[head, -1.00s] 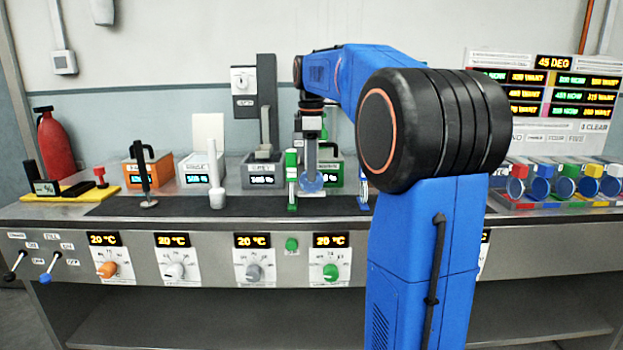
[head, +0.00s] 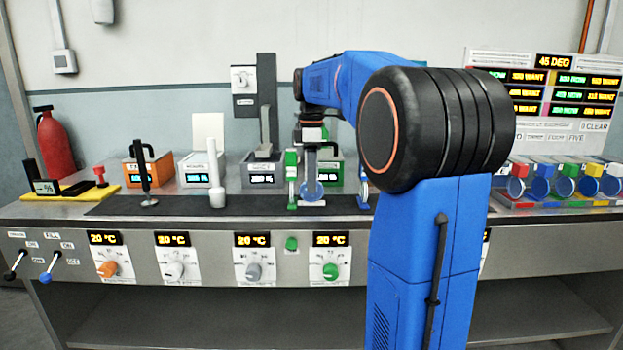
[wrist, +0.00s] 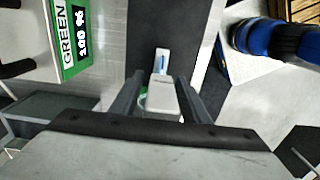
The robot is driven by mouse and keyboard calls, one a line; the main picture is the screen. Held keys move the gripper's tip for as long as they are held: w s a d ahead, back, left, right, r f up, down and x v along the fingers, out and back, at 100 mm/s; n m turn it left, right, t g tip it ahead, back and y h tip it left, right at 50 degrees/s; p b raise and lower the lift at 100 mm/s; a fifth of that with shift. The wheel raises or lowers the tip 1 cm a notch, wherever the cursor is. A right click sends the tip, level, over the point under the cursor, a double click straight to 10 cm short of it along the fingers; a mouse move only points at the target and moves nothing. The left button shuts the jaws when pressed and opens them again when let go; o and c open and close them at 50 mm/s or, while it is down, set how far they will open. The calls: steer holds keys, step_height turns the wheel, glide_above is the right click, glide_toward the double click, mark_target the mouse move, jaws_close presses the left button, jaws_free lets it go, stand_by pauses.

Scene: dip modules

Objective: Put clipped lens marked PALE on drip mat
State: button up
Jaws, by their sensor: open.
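A clipped lens, a round blue disc (head: 311,190) under a pale grey clip, is upright at the dark drip mat (head: 245,208), with its foot at the mat. I cannot read the name on its clip. My gripper (head: 311,158) points down over it. In the wrist view, my gripper (wrist: 162,92) has its fingers apart, one on each side of the pale clip (wrist: 164,97). The fingers hide part of the lens, and I cannot tell whether either touches the clip.
A green-and-white post (head: 291,180) and a blue-and-white post (head: 363,188) stand close on either side. A white-handled tool (head: 216,180) and a black-handled one (head: 146,178) stand further left. A rack at right holds several clipped lenses (head: 541,188).

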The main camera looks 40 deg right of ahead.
step_height(320, 180, up, 12)
steer(key=shift+r, duration=0.2)
stand_by(0.4)
stand_by(0.5)
